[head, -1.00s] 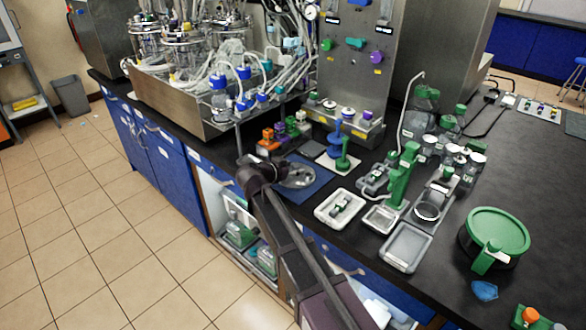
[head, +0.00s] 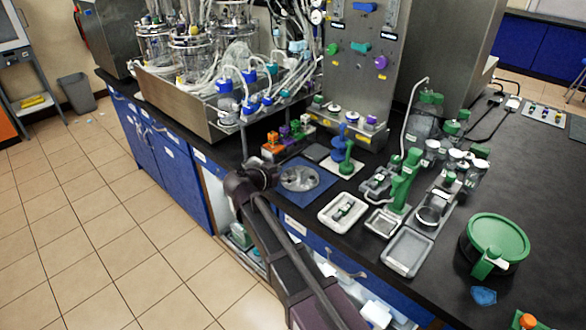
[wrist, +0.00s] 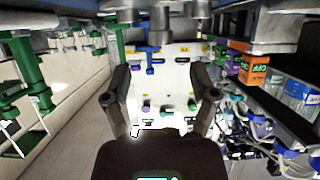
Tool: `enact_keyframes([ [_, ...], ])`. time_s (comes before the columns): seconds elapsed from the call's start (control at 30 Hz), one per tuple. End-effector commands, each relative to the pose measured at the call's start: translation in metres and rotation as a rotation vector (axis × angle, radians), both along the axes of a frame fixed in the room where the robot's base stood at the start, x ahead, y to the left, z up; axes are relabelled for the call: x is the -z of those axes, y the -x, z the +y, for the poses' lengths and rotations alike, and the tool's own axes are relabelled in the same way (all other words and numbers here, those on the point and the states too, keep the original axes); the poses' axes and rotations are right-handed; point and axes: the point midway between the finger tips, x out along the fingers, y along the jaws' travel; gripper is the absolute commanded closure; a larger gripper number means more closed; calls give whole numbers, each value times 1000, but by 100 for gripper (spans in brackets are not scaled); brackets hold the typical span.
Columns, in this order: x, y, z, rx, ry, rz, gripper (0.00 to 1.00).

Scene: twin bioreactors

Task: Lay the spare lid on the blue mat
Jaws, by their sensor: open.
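The spare lid, a round silver metal disc (head: 300,179), lies flat on the blue mat (head: 318,193) near the counter's front edge in the head view. My gripper (head: 262,170) is just left of the lid and looks apart from it. In the wrist view my gripper (wrist: 162,92) is open, its two dark fingers spread wide with nothing held between them. I cannot clearly make out the lid in the wrist view.
An orange block (head: 272,147) stands behind the mat. A blue and green stand (head: 347,160) is to its right, with a white tray (head: 342,213) in front of that. The steel reactor trough (head: 185,98) is at back left. Open floor (head: 90,235) lies left of the counter.

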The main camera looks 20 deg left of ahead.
Motion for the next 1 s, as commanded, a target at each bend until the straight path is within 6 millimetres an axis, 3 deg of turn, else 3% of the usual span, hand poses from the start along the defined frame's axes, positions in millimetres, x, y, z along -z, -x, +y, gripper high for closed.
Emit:
enact_keyframes([
  [0.2,-16,30,12,-2,-1,0,25],
  [0.4,-22,46,18,0,0,0,25],
  [1.0,-22,50,20,0,-1,0,25],
])
